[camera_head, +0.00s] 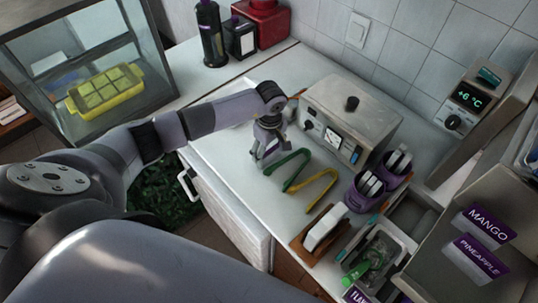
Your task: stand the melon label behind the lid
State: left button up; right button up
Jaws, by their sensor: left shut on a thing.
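A grey metal lid (374,114) with a black knob sits on the boxy unit on the white counter, right of the picture's middle. My left gripper (263,159) points down over the counter, left of that unit and close to the green tongs. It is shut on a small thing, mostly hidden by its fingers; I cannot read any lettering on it. I cannot make out a melon label anywhere. My right gripper is not in view.
Green tongs (293,171) and yellow tongs (315,190) lie before the unit. Purple cups (361,198), a steel bin (389,250) and mango (487,225) and pineapple (478,259) labels are at right. The counter (226,168) is clear left of my gripper.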

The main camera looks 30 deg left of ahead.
pick_arm(q)
jog(key=c, duration=0.4)
jog(key=shift+r, duration=0.1)
